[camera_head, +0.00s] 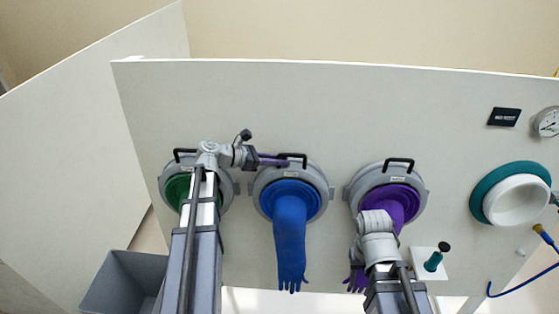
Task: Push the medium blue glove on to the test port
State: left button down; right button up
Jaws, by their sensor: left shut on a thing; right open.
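The blue glove (290,235) hangs from the middle round port, fingers down, with its blue cuff inside a grey ring (323,205). A black handle (292,157) tops the ring. My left gripper (274,160) reaches in from the left and is shut at the left end of this handle. The contact itself is too small to see clearly. A teal ring with a white round centre (515,198) is at the right; I cannot tell which port is the test port.
A green-centred port (177,188) is at the left, partly behind my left arm. A grey bin (125,280) stands below left. A blue hose (525,286) and a gauge (546,122) are far right.

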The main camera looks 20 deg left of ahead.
dwell(0.8)
dwell(0.4)
dwell(1.2)
pick_arm(q)
jog(key=c, duration=1.4)
grip_release()
grip_shut()
jog(key=shift+r, duration=0.15)
jog(key=shift+s+d, duration=0.1)
jog(key=shift+s, duration=0.15)
